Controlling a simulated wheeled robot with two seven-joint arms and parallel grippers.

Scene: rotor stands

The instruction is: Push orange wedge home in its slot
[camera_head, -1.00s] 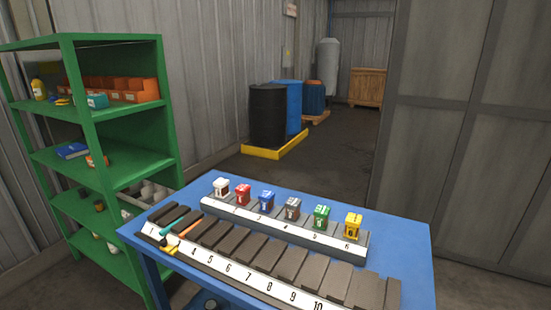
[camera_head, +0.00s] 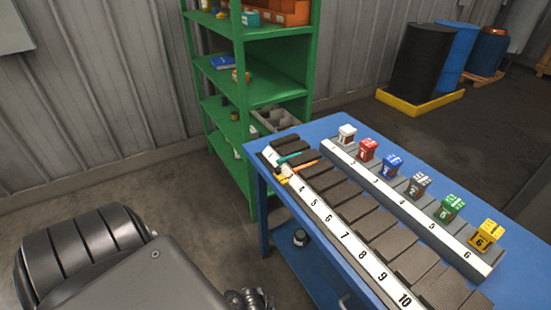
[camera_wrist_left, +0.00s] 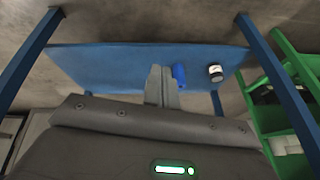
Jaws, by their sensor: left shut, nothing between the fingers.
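The orange wedge (camera_head: 306,166) shows as a thin strip between dark blocks near the far left end of the numbered rack (camera_head: 345,243) in the head view. Its depth in the slot is too small to tell. A teal strip (camera_head: 289,157) lies just beyond it, and small yellow and white pieces (camera_head: 284,172) are at the rack's front edge beside them. My left gripper (camera_wrist_left: 161,85) is shut and empty in the left wrist view. It points toward the table's blue lower shelf (camera_wrist_left: 105,68), well away from the wedge. My right gripper is not in view.
A second rack (camera_head: 400,208) with several coloured numbered blocks stands behind on the blue table (camera_head: 520,212). A blue cylinder (camera_wrist_left: 180,77) and a dark jar (camera_wrist_left: 216,73) are on the lower shelf. Green shelving (camera_head: 262,87) stands beyond the table's left end.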

